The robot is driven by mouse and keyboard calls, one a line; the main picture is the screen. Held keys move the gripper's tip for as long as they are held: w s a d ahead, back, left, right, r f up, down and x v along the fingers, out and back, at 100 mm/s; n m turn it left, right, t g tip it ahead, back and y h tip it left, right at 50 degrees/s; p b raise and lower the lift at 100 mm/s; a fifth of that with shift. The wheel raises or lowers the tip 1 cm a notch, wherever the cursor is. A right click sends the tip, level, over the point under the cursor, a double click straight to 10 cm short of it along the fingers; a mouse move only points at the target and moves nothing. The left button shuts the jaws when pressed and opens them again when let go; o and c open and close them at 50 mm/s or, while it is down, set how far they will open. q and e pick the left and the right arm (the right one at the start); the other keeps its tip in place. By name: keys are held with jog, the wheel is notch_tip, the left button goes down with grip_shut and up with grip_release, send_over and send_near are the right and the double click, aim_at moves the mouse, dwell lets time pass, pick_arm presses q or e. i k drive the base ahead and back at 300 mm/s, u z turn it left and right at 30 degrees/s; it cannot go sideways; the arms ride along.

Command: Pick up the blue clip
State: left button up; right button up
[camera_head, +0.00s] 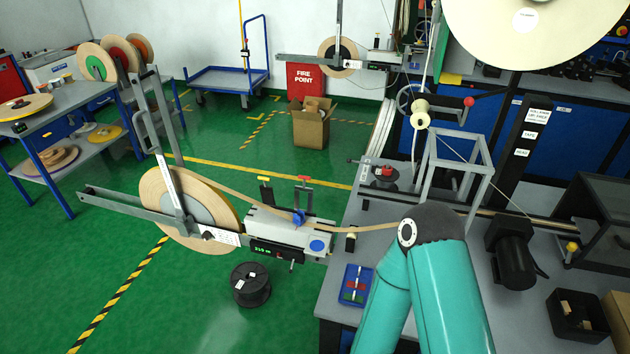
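The blue clip (299,218) is small and sits at the top of the light grey measuring unit (290,232), by the tan tape (240,194) that runs in from the large reel (186,205). I cannot tell exactly how it grips the tape. No gripper is near it. One of my teal arms is bent in the lower right foreground, with its elbow to the right of the unit; its gripper is not in view. My other gripper is not in view either.
The grey bench (345,285) holds a blue tray (356,285) with small coloured items, a metal frame (450,165) and a black motor (512,252). A black spool (250,285) stands on the green floor. Yellow-knobbed and red-knobbed posts rise from the unit around the clip.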

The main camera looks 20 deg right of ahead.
aim_at(298, 219)
jog(key=u, duration=0.5)
jog(key=i, duration=0.2)
jog(key=z, duration=2.55)
jog(key=k, duration=1.15)
jog(key=u, duration=0.7)
jog(key=i, duration=0.9)
jog(key=u, duration=0.55)
